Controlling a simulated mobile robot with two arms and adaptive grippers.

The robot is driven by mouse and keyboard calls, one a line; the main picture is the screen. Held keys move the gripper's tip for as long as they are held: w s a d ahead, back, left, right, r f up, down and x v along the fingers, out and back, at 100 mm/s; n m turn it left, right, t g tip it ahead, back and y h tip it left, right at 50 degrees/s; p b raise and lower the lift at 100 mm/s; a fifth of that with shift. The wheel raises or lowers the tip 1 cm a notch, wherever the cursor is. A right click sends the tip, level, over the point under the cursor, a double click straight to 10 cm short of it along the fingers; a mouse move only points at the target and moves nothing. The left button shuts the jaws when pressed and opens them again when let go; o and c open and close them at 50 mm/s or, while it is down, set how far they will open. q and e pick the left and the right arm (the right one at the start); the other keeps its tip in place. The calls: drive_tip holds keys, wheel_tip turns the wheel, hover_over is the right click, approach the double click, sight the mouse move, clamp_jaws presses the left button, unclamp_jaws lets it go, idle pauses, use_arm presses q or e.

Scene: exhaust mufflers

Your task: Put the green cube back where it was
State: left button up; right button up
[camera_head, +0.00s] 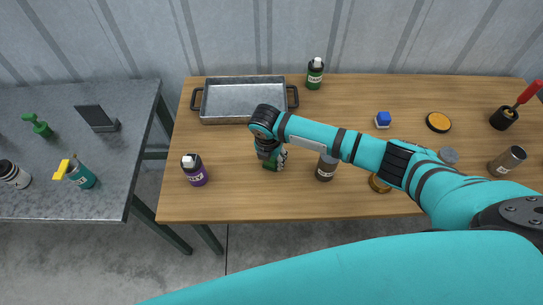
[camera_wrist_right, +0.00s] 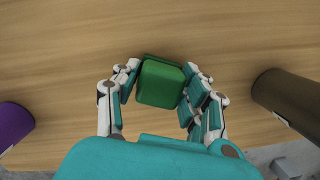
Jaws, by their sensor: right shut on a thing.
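The green cube (camera_wrist_right: 160,83) sits between the fingers of my right gripper (camera_wrist_right: 158,90) in the right wrist view. The gripper is shut on it. In the head view the right gripper (camera_head: 273,158) points down over the wooden table, in front of the metal tray, and covers most of the cube, of which only a little dark green (camera_head: 270,166) shows. I cannot tell whether the cube touches the table. My left gripper does not show in either view.
A purple bottle (camera_head: 195,170) stands left of the gripper and a dark jar (camera_head: 326,167) right of it. A metal tray (camera_head: 243,101) lies behind, with a green bottle (camera_head: 315,74) beside it. A grey table (camera_head: 80,130) stands at left.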

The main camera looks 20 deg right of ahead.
drive_tip(key=shift+f, duration=0.1)
drive_tip(key=o, duration=1.1)
drive_tip(key=r+b, duration=0.1)
drive_tip(key=r, duration=0.6)
drive_tip(key=s+a+r+b, duration=0.1)
drive_tip(key=r, duration=0.3)
drive_tip(key=shift+a+b, duration=0.1)
drive_tip(key=shift+b, duration=0.2)
drive_tip(key=shift+s+r, duration=0.15)
drive_tip(key=shift+r, duration=0.45)
